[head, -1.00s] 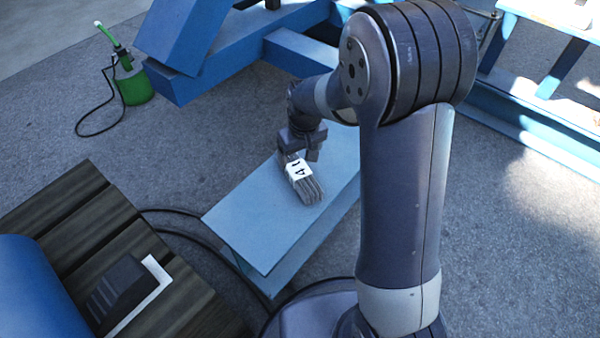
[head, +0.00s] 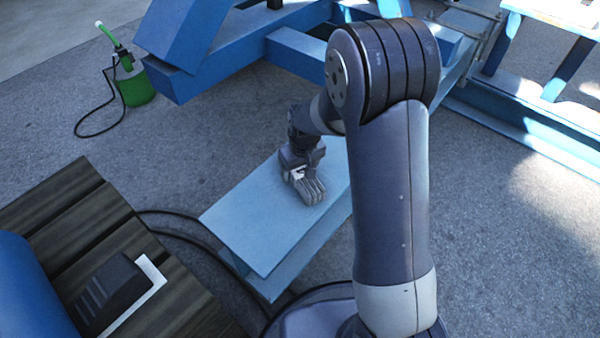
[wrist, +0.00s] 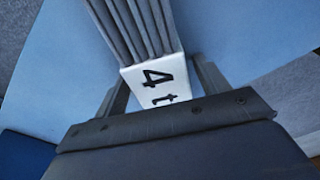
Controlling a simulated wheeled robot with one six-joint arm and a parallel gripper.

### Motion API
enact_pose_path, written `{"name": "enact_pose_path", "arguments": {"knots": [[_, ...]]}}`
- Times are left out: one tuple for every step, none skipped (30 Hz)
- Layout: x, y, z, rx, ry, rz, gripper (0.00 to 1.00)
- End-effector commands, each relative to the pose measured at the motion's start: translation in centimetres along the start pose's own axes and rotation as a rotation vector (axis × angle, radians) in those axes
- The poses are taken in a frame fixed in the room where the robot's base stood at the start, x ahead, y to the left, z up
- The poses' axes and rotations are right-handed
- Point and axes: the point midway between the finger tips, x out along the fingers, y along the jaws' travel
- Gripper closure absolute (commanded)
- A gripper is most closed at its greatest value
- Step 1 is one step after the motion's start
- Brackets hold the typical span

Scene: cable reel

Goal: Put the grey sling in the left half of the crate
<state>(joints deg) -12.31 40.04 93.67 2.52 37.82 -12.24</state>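The grey sling (head: 312,192) is a folded bundle of ribbed strands with a white tag. It lies on the light blue bench top (head: 245,228) in the head view. In the wrist view the sling (wrist: 132,25) runs to the top edge, and its tag (wrist: 153,84) reads "4 t". My gripper (head: 299,172) is down over the tag end of the sling. In the wrist view my gripper (wrist: 162,76) has one finger on each side of the tag, with a narrow gap visible on the right. The fingers look open. I cannot make out a crate for certain.
A dark slatted wooden surface (head: 52,209) at the lower left carries a black ribbed object (head: 108,290) by a white strip and a blue rounded thing (head: 25,285). Black cables run on the floor beside the bench. A green canister (head: 135,88) and blue steel beams (head: 300,50) stand behind.

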Motion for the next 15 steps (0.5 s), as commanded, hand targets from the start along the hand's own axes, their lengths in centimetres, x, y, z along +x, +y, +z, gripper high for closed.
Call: {"name": "enact_pose_path", "arguments": {"knots": [[-0.01, 0.0, 0.01, 0.0, 0.0, 0.0, 0.34], [-0.01, 0.0, 0.01, 0.0, 0.0, 0.0, 0.37], [-0.01, 0.0, 0.01, 0.0, 0.0, 0.0, 0.4], [-0.01, 0.0, 0.01, 0.0, 0.0, 0.0, 0.42], [-0.01, 0.0, 0.02, 0.0, 0.0, 0.0, 0.45], [-0.01, 0.0, 0.02, 0.0, 0.0, 0.0, 0.48], [-0.01, 0.0, 0.02, 0.0, 0.0, 0.0, 0.5], [-0.01, 0.0, 0.02, 0.0, 0.0, 0.0, 0.53], [-0.01, 0.0, 0.02, 0.0, 0.0, 0.0, 0.56], [-0.01, 0.0, 0.02, 0.0, 0.0, 0.0, 0.59], [-0.01, 0.0, 0.02, 0.0, 0.0, 0.0, 0.61], [-0.01, 0.0, 0.02, 0.0, -0.001, 0.0, 0.64], [-0.01, 0.0, 0.02, 0.0, -0.001, 0.0, 0.67], [-0.01, 0.0, 0.02, 0.0, -0.001, 0.0, 0.69], [-0.01, 0.0, 0.02, 0.0, -0.001, 0.0, 0.73]]}}
